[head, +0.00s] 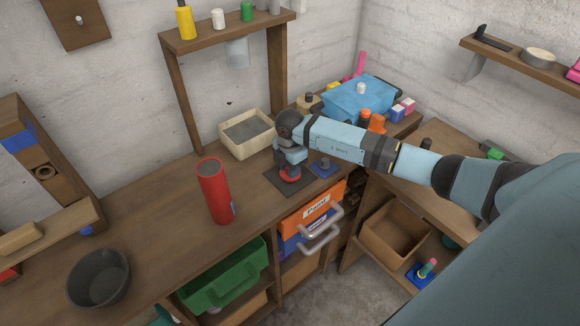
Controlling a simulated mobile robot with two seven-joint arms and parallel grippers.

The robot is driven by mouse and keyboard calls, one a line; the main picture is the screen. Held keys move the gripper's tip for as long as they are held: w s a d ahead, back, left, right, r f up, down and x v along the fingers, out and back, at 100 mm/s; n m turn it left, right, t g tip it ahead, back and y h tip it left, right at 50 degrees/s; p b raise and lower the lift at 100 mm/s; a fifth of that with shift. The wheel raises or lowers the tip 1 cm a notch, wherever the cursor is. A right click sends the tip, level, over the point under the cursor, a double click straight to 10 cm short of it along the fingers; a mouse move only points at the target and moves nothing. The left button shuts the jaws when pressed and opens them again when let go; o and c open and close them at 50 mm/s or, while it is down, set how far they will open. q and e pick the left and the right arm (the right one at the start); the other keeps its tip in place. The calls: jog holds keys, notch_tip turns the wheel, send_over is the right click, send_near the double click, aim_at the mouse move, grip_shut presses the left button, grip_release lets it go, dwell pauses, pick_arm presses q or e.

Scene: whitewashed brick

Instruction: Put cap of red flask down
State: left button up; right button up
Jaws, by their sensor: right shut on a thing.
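The red flask (214,190) stands upright on the wooden bench, its top open with a dark grey rim. My right gripper (289,170) is at the far right part of the bench, pointing down over a dark square mat (278,185). I cannot tell whether the cap touches the mat. The gripper is to the right of the flask and apart from it. My left gripper is not in view.
A blue bin (358,98) stands farther back. A black bowl (98,277) is at the left. The bench between bowl and flask is clear.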

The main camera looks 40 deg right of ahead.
jog(key=shift+f, duration=0.25)
jog(key=shift+f, duration=0.2)
jog(key=o, duration=0.9)
jog(key=shift+r, duration=0.45)
notch_tip(320, 180, up, 12)
jog(key=b, duration=0.1)
jog(key=shift+f, duration=0.2)
